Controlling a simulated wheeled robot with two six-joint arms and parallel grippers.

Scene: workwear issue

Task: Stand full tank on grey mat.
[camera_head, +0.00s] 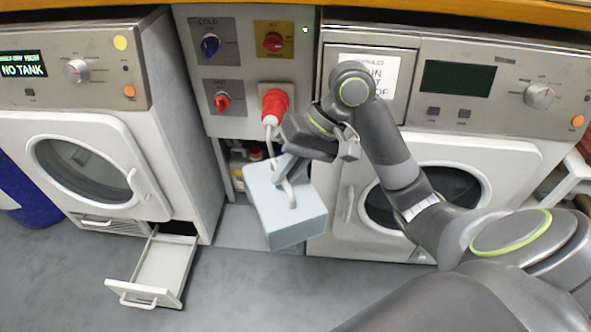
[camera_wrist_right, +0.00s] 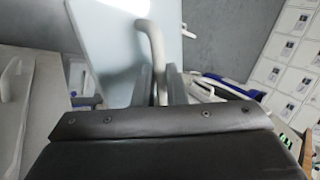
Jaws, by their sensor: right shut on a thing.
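The tank (camera_head: 288,222) is a pale blue box with a light handle on top, hanging tilted in front of the middle panel in the head view. My right gripper (camera_head: 287,172) is shut on its handle. In the right wrist view the tank (camera_wrist_right: 108,38) is at the upper left, and the handle runs between the fingers of my gripper (camera_wrist_right: 162,88). What is inside the tank cannot be seen. A lighter grey patch (camera_head: 236,228) lies on the floor behind the tank, between the machines; I cannot tell whether it is the grey mat. My left gripper is not in view.
The left dryer (camera_head: 75,120) reads "NO TANK", and its empty drawer (camera_head: 165,265) sticks out low over the floor. The right dryer (camera_head: 450,160) stands behind my right arm. A red plug (camera_head: 274,103) and its cable are close to the gripper. Open floor (camera_head: 235,295) lies in front.

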